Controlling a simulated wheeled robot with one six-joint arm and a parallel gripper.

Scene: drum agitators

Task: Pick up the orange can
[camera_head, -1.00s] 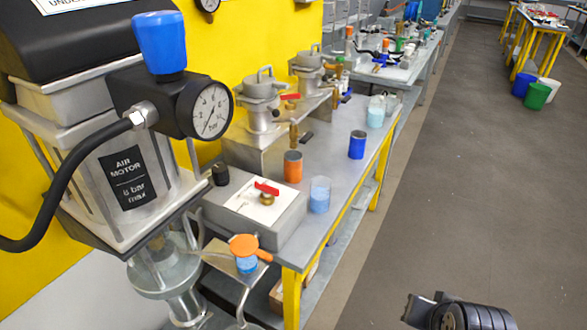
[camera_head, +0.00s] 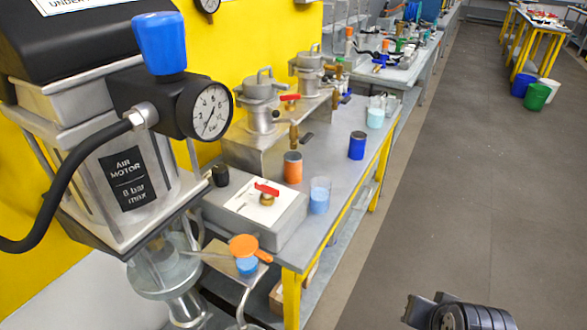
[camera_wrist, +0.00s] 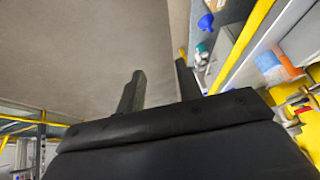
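The orange can (camera_head: 292,168) stands upright on the grey bench, behind the grey box with the red-handled valve and left of the blue can (camera_head: 357,146). A clear beaker of pale blue liquid (camera_head: 319,196) stands just in front of it to the right. An orange shape that looks like the can (camera_wrist: 288,60) shows at the right of the wrist view. My gripper (camera_wrist: 160,82) shows two dark fingers apart, with only floor between them. In the head view the end of my arm is low at the right, over the floor, well away from the can.
The grey valve box (camera_head: 258,212) and a raised stand with metal vessels (camera_head: 262,135) crowd the orange can's left side. An air motor with a gauge (camera_head: 211,108) fills the left foreground. The floor (camera_head: 440,180) right of the bench is clear.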

